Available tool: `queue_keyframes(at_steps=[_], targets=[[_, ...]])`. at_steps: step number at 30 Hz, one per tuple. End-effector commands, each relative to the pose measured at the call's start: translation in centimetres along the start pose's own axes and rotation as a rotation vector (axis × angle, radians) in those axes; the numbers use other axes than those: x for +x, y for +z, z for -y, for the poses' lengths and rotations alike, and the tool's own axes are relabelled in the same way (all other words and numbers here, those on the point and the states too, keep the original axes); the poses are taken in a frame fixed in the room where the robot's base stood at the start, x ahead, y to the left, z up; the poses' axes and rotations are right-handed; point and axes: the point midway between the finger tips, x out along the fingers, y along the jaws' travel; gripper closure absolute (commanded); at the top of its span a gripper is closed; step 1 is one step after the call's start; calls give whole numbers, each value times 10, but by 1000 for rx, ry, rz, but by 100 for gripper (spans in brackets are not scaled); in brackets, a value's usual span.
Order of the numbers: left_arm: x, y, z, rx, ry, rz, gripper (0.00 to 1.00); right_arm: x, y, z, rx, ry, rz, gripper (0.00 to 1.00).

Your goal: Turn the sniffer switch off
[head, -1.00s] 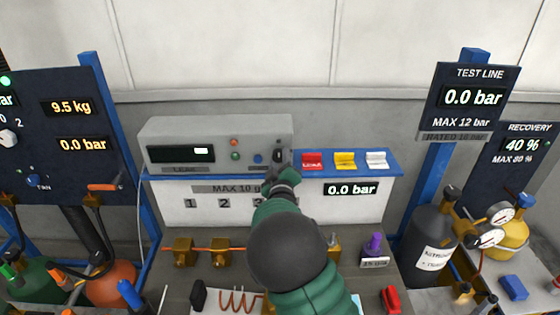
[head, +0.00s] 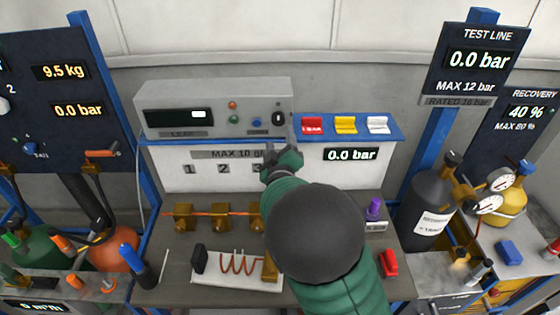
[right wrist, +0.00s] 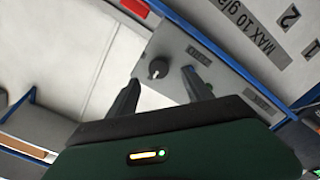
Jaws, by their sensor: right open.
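The sniffer appears to be the grey box (head: 215,108) on the bench's back panel, with a lit display and small coloured buttons. Its black rotary switch (head: 278,117) is at the box's right end, and it also shows in the right wrist view (right wrist: 157,68) with a pale mark on its face. My right gripper (head: 283,150) is open and empty just below the switch in the head view. In the right wrist view its two fingers (right wrist: 160,80) stand apart on either side of the switch, with no visible contact. My left gripper is not in view.
Red (head: 312,125), yellow (head: 345,124) and white (head: 377,124) switches sit right of the box on a blue ledge. A copper coil (head: 240,263) and brass fittings (head: 184,216) are on the bench below. A black cylinder (head: 425,210) stands at right.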

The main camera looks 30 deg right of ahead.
Motion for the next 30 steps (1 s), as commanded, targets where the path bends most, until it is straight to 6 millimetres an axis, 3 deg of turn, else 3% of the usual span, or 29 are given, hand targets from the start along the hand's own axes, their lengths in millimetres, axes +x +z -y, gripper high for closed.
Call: queue_keyframes(at_steps=[3,10,26,28,30], targets=[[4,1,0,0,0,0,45,-36,0,2,3,-5,-1,41],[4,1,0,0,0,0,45,-80,0,2,-1,-3,1,41],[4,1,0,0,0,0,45,-88,1,2,-2,-3,2,41],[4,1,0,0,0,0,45,-88,2,8,13,-30,9,41],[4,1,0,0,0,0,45,-91,9,29,67,-123,40,41]])
